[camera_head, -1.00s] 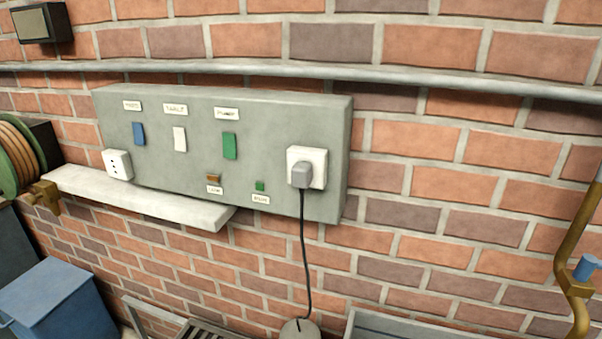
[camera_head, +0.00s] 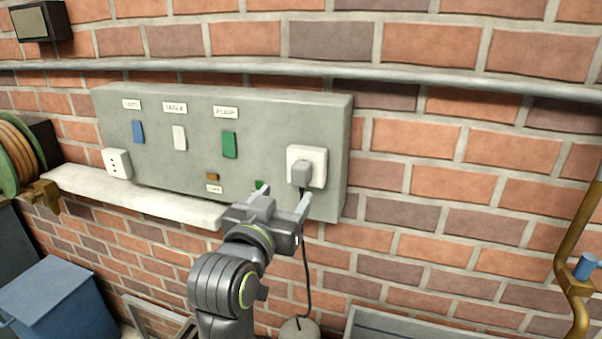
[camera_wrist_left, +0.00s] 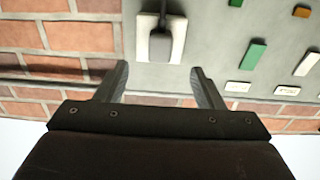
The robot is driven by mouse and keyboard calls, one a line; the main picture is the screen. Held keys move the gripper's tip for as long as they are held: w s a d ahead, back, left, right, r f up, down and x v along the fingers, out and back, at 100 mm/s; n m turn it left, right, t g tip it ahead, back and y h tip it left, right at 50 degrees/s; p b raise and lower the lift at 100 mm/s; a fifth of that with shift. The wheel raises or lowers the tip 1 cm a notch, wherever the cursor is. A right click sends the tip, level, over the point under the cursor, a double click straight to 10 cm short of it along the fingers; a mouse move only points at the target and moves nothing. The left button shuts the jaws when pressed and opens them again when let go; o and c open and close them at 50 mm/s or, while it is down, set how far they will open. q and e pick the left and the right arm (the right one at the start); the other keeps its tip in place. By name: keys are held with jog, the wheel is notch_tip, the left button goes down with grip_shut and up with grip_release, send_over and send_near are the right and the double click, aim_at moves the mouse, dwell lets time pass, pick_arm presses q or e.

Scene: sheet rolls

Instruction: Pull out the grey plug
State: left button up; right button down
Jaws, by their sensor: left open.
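The grey plug (camera_head: 300,173) sits in the white socket (camera_head: 318,158) at the right end of the grey panel. A dark cord (camera_head: 307,275) hangs down from it. My left gripper (camera_head: 284,197) is open and empty, just below and in front of the plug, not touching it as far as I can see. In the left wrist view, the plug (camera_wrist_left: 162,43) and white socket (camera_wrist_left: 152,52) show ahead, between the two fingers (camera_wrist_left: 161,85) and beyond their tips. My right gripper does not show.
The grey panel (camera_head: 190,115) carries several coloured switches and labels. A white shelf (camera_head: 130,197) with a second white socket (camera_head: 117,164) is at left. A pipe (camera_head: 400,81) runs above the panel. A brass pipe (camera_head: 570,250) with a blue valve stands at far right. A blue bin (camera_head: 60,295) is at lower left.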

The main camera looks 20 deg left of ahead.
aim_at(298, 178)
pick_arm(q)
jog(key=shift+w, duration=0.1)
jog(key=w+b, duration=0.1)
jog(key=w, duration=0.3)
jog(key=shift+w+f, duration=0.1)
jog(key=shift+w, duration=0.3)
jog(key=shift+w+d+p, duration=0.1)
jog(key=shift+w+p, duration=0.2)
jog(key=shift+w, duration=1.75)
jog(key=shift+p, duration=0.3)
jog(key=shift+p, duration=0.6)
